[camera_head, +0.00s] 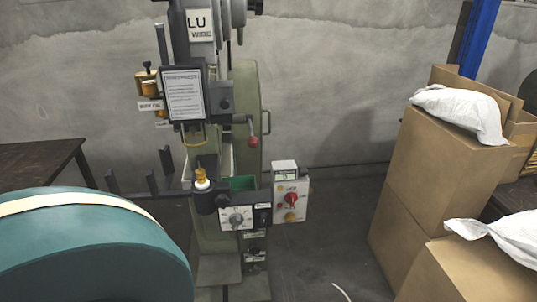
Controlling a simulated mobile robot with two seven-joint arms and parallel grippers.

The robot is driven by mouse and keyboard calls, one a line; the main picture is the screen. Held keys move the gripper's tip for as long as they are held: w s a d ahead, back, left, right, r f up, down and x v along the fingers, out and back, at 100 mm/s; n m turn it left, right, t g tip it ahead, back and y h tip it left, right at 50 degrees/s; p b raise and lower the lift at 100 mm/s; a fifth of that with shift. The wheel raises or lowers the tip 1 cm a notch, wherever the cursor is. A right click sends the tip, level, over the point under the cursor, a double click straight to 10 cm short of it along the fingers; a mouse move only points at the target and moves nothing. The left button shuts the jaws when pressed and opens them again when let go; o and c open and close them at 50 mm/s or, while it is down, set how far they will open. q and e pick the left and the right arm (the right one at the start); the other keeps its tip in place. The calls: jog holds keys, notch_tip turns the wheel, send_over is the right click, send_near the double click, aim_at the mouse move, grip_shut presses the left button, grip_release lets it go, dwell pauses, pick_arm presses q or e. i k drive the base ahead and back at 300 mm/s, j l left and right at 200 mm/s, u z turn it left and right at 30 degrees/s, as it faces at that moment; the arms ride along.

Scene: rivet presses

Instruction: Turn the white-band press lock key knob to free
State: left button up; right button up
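A grey-green rivet press (247,110) stands in the middle against the wall. On its front a white dial plate (235,218) carries a dark knob, with a small black unit (262,214) beside it. To the right, a light grey control box (286,172) has a red rotary knob (291,199) and a yellow one (290,217) below. Labels are too small to read, so I cannot tell which is the lock key knob or its setting. A teal rounded body with a cream-white band (70,200) fills the lower left. Neither gripper is in view.
Stacked cardboard boxes (440,185) with white bags (463,112) stand at the right. A dark table (35,160) is at the left. A red-ended lever (253,142) juts from the press. Grey floor is open between press and boxes.

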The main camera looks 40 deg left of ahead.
aim_at(290, 217)
jog(key=u, duration=1.55)
